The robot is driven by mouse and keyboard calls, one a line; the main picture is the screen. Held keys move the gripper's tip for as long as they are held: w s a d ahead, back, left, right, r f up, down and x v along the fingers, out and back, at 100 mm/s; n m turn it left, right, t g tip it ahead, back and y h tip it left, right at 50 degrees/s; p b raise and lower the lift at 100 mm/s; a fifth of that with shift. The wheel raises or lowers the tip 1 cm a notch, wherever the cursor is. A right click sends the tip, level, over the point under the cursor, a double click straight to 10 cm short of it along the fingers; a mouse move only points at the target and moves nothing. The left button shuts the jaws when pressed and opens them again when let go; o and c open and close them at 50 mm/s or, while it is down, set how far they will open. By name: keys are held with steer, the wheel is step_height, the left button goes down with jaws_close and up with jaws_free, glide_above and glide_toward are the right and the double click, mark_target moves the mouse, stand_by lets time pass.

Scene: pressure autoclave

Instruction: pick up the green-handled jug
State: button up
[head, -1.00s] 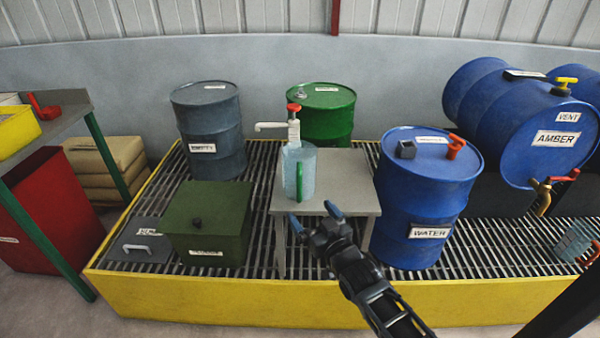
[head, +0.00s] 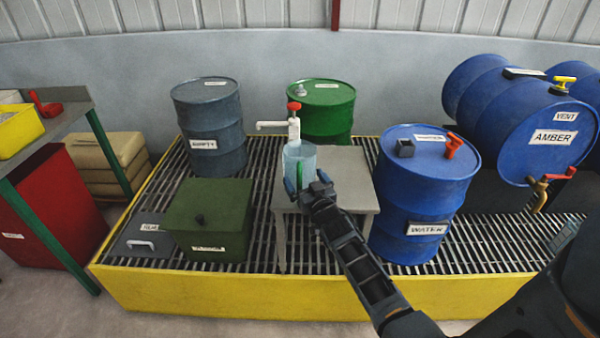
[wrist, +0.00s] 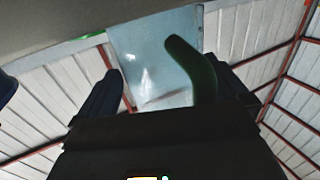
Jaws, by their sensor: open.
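The clear, pale-blue jug (head: 298,158) stands on the small grey table (head: 345,165). Its green handle (head: 291,180) faces me. My gripper (head: 305,184) is open at the handle, with one finger showing left of it and the other side close to its right. In the wrist view the green handle (wrist: 190,65) stands up between the two blue fingers (wrist: 165,95), nearer the right one, with the jug wall (wrist: 150,50) behind it. I cannot tell whether either finger touches the handle. The lower part of the jug is partly hidden by my gripper.
A pump with a red top (head: 293,120) stands just behind the jug, near the green drum (head: 325,110). The blue water drum (head: 425,190) is close on the right of the table. A green box (head: 207,220) sits on the grating to the left.

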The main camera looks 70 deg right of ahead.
steer(key=shift+w+d, duration=0.15)
steer(key=shift+c, duration=0.5)
steer(key=c, duration=0.6)
steer(key=shift+c, duration=0.2)
